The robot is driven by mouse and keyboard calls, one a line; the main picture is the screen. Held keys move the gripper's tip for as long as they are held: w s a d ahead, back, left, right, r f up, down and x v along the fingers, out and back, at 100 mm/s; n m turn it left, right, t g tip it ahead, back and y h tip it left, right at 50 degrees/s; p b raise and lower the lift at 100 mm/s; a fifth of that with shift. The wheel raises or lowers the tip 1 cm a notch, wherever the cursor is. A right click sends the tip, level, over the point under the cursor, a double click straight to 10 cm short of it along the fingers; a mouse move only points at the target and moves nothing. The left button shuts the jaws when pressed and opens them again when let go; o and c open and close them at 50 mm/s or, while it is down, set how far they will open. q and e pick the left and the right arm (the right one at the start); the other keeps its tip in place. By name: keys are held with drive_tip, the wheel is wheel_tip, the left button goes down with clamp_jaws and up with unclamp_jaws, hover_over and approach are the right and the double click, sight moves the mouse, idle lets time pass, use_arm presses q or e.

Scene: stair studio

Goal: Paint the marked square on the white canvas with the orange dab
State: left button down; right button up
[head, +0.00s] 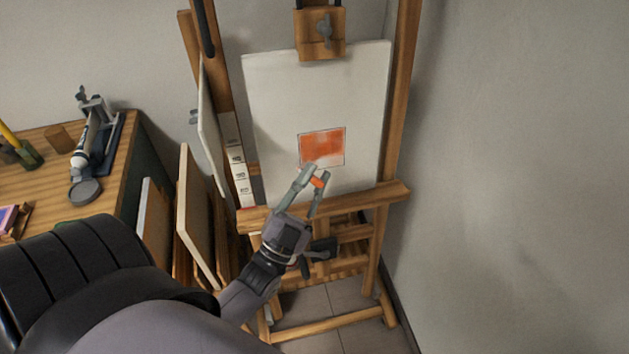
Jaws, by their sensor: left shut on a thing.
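The white canvas (275,95) stands upright on the wooden easel. Its marked square (322,144) has a thin dark outline and is mostly covered in orange paint, with paler patches along its lower edge and near the top. My left gripper (315,176) is at the lower edge of the square, in front of the canvas. It is shut on a small orange dab (319,182), which shows between its fingers. The fingers hide part of the canvas below the square. I cannot tell whether the dab touches the canvas. My right gripper is not in view.
The easel ledge (375,196) runs below the canvas, and a wooden clamp (320,47) holds its top. Several panels lean at the left beside a wooden table (45,145) with a tube and tools. A bare grey wall (520,160) is at the right.

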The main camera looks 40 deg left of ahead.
use_arm(q)
drive_tip(key=shift+w+a+f, duration=0.1)
drive_tip(key=shift+w+a, duration=0.35)
drive_tip(key=shift+a, duration=0.05)
idle(2.0)
